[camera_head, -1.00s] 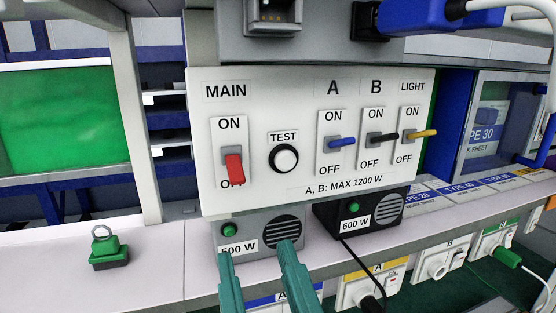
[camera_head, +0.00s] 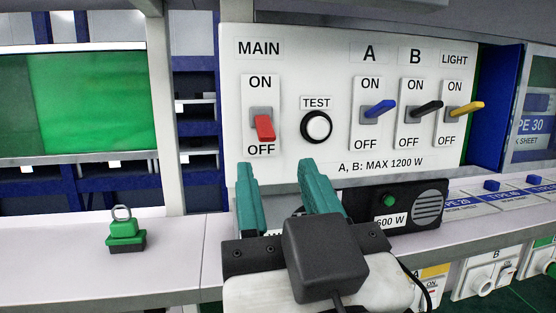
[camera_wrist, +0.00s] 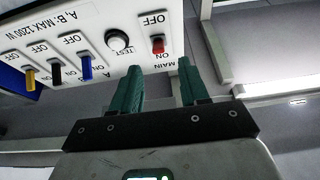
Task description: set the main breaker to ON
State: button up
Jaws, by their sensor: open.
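The main breaker's red lever (camera_head: 264,127) points down toward OFF, on the left of the white switch panel (camera_head: 310,75). It also shows in the wrist view (camera_wrist: 158,45), where the picture is upside down. My gripper (camera_head: 281,172) has teal fingers that stand apart with nothing between them. In the head view the fingertips are below the MAIN switch and the test button, a little to the right of the lever. In the wrist view (camera_wrist: 158,78) the lever lies between and beyond the two fingertips, apart from them.
The TEST button (camera_head: 317,126) is right of the breaker. Blue (camera_head: 381,109), black (camera_head: 428,109) and yellow (camera_head: 467,108) levers follow further right. A black 600 W box (camera_head: 395,205) stands below the panel. A green padlock-like item (camera_head: 124,232) sits on the bench at left.

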aim_at(268, 137)
jog(key=p+x, duration=0.1)
jog(key=x, duration=0.6)
jog(key=shift+d+r, duration=0.1)
jog(key=shift+c, duration=0.3)
grip_shut()
